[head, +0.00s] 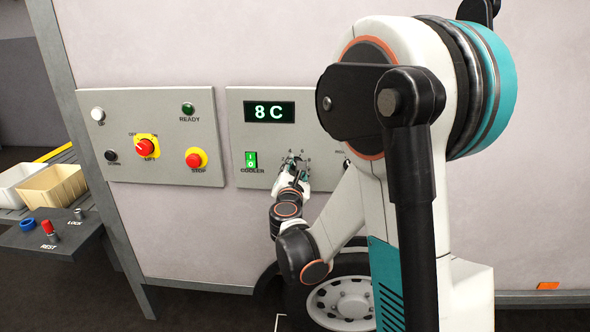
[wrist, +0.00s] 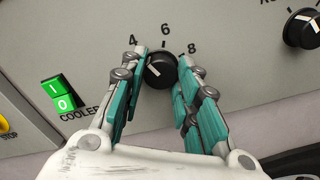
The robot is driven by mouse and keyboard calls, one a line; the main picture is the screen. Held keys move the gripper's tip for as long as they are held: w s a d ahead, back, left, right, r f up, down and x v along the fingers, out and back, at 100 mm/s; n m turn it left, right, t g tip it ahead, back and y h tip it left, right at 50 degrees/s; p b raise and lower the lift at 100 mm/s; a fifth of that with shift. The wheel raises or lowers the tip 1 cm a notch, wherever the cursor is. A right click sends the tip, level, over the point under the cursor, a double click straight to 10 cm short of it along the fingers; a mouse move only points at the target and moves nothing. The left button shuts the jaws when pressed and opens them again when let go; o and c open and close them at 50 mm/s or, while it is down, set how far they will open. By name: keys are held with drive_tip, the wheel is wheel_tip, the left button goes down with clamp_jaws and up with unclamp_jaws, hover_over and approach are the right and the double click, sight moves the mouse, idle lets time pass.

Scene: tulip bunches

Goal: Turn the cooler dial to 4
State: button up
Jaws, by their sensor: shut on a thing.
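The cooler dial (wrist: 161,70) is a round black knob with a white mark on its left part in the wrist view. The printed numbers 4, 6 and 8 show around its upper side. My gripper (wrist: 160,62) has its teal-padded fingers on either side of the dial, shut on it. In the head view my gripper (head: 293,168) is at the right-hand panel and hides most of the dial. The display (head: 269,112) above reads 8 C. The green cooler switch (head: 251,160) is to the left of the dial; it also shows in the wrist view (wrist: 59,95).
Another black dial (wrist: 302,29) is to the right on the same panel. The left panel (head: 160,172) has a red lift knob (head: 145,147) and a red stop button (head: 194,160).

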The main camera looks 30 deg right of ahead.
drive_tip(key=o, duration=1.1)
drive_tip(key=v, duration=1.2)
